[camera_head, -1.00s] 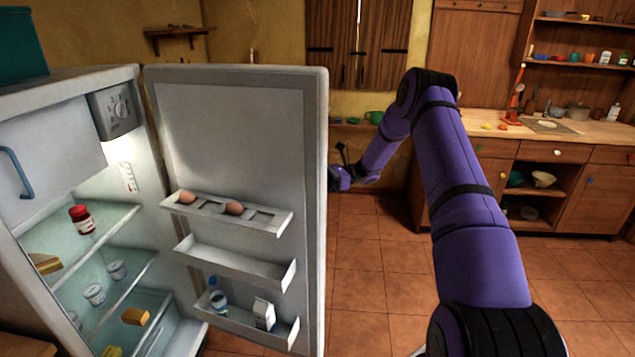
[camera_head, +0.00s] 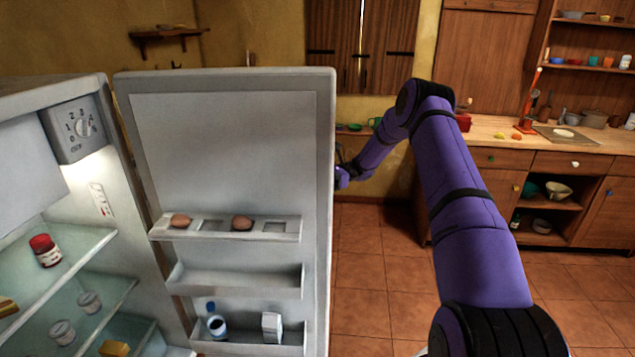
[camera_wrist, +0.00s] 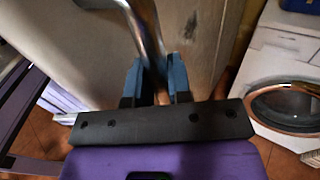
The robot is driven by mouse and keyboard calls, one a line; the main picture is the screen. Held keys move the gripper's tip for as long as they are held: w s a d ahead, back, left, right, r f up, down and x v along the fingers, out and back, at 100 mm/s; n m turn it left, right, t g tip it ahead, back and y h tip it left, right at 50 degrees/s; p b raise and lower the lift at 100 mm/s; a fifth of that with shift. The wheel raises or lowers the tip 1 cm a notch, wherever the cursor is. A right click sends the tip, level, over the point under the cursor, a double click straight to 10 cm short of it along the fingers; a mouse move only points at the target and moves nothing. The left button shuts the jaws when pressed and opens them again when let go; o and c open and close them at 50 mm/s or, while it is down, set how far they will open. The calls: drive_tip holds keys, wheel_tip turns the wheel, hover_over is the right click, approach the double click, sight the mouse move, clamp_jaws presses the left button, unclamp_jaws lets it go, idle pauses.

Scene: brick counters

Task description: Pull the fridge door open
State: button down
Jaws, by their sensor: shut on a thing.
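The fridge door (camera_head: 232,140) stands wide open in the head view, its inner side with egg rack and shelves facing me. The fridge body (camera_head: 117,150) is at the left, its lit inside showing. My arm reaches behind the door's free edge. My gripper (camera_wrist: 159,75) is in the wrist view, its blue fingers shut on the metal door handle (camera_wrist: 146,30). In the head view the fingers and handle are hidden behind the door.
A wooden counter (camera_head: 500,135) with open shelves stands at the back right. Tiled floor (camera_head: 385,290) is clear right of the door. A white washing machine (camera_wrist: 285,75) shows at right in the wrist view.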

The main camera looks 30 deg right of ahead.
idle(0.3)
drive_tip(key=c, duration=1.1)
unclamp_jaws()
drive_tip(key=shift+d, duration=0.15)
drive_tip(key=d, duration=1)
drive_tip(key=shift+w+d, duration=0.1)
drive_tip(key=shift+d, duration=0.2)
